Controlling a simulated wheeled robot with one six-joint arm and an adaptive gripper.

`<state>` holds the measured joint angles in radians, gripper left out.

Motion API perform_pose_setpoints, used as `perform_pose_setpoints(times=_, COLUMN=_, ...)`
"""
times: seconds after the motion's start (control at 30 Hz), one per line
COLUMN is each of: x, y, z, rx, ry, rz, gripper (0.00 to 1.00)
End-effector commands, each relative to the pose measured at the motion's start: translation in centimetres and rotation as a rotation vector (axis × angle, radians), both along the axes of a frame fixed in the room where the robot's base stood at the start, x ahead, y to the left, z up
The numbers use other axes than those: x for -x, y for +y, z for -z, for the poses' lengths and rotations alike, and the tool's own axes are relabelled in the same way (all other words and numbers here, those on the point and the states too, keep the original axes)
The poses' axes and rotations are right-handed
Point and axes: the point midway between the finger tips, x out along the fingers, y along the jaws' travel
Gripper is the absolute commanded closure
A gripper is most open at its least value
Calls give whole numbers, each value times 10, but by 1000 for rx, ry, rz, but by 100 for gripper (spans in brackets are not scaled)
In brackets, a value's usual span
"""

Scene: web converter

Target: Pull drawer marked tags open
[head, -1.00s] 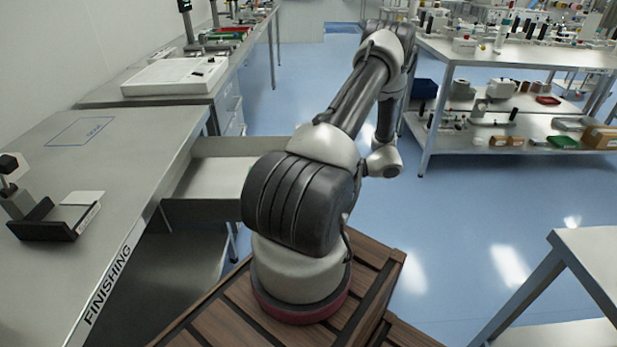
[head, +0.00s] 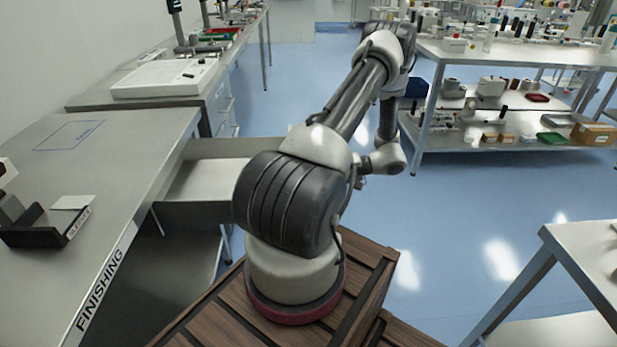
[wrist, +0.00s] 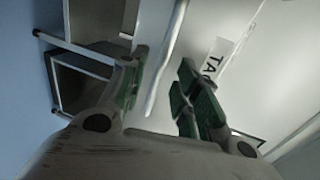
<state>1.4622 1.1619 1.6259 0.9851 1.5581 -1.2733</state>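A metal drawer (head: 205,180) stands pulled out from under the bench marked FINISHING; its right end is hidden behind my arm. In the wrist view, a pale drawer front carries a white label (wrist: 216,62) on which "TA" can be read; the rest is cut off by my finger. A light bar-shaped handle (wrist: 168,55) runs down between my fingers. My gripper (wrist: 160,95) has green-padded fingers standing apart, one on each side of the handle, with gaps showing. In the head view my gripper is hidden behind the arm.
The FINISHING bench (head: 120,150) runs along the left, with a dark fixture (head: 45,225) on it. A shelved table (head: 520,60) with several items stands at the back right. A bench corner (head: 590,260) is at the near right. Blue floor (head: 440,220) is clear between them.

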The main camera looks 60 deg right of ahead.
Motion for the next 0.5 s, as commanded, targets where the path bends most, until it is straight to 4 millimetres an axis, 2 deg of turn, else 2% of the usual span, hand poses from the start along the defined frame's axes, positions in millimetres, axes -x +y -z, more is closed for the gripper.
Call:
perform_pose_setpoints(times=0.1, x=22, y=-18, z=-5, rx=2, ry=0, rz=3, gripper=68)
perform_pose_setpoints(times=0.3, x=52, y=-40, z=-13, rx=2, ry=0, rz=1, gripper=68)
perform_pose_setpoints(times=0.5, x=64, y=-50, z=-16, rx=0, ry=1, rz=-1, gripper=68)
